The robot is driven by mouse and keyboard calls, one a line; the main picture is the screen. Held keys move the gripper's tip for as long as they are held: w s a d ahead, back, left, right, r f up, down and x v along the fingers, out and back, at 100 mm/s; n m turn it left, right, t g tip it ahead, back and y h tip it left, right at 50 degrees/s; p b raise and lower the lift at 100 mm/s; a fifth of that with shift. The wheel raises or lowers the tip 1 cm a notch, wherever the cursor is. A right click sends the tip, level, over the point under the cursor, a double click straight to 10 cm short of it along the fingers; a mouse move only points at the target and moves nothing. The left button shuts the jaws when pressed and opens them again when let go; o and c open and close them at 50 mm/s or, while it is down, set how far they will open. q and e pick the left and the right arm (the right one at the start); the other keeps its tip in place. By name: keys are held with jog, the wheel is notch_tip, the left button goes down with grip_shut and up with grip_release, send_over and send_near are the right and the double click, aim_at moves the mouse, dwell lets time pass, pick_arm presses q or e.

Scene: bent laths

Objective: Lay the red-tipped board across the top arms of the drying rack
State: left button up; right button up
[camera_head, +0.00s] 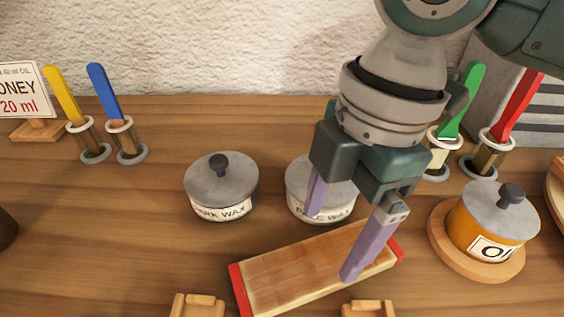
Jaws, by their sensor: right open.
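The red-tipped board (290,270) is a flat pale wooden lath with a red band at each end. It lies slightly slanted at the bottom centre, its right end farther back. My right gripper (332,246) comes down from the upper right, open, with two purple fingers. The near finger overlaps the board's right half; the far finger shows in front of a wax pot behind the board. I cannot tell whether either finger touches the board. Two notched wooden pieces, left (197,306) and right (368,308), are cut off at the bottom edge; they may belong to the drying rack. My left gripper is out of view.
Two grey-lidded wax pots, left (221,187) and right (330,203), stand behind the board. An orange pot (492,225) sits on a round wooden base at right. Upright yellow (63,95), blue (103,93), green (461,100) and red (517,107) handles stand farther back.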

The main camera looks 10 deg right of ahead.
aim_at(320, 261)
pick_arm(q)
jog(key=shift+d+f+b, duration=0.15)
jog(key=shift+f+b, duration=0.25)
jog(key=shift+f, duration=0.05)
pick_arm(e)
jog(key=f, duration=0.5)
jog(key=shift+s+a, duration=0.1)
jog(key=shift+a, duration=0.25)
